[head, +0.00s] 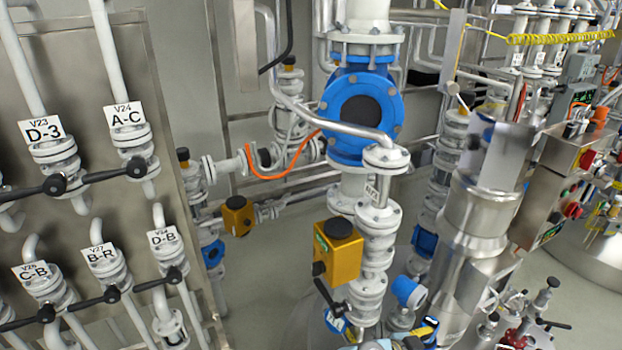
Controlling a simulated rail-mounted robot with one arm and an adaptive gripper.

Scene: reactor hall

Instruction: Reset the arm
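The task names no object apart from my arm. I cannot make out my gripper or any held thing in the head view. A small dark part with blue and yellow (428,330) shows at the bottom edge, too small and cut off to identify.
A panel (90,100) of labelled valves with black handles stands at left. A blue round flange (361,107) on white piping, a yellow box (338,252) and a steel column (472,215) fill the middle. A control box (560,160) is at right. Grey floor (270,270) shows between.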

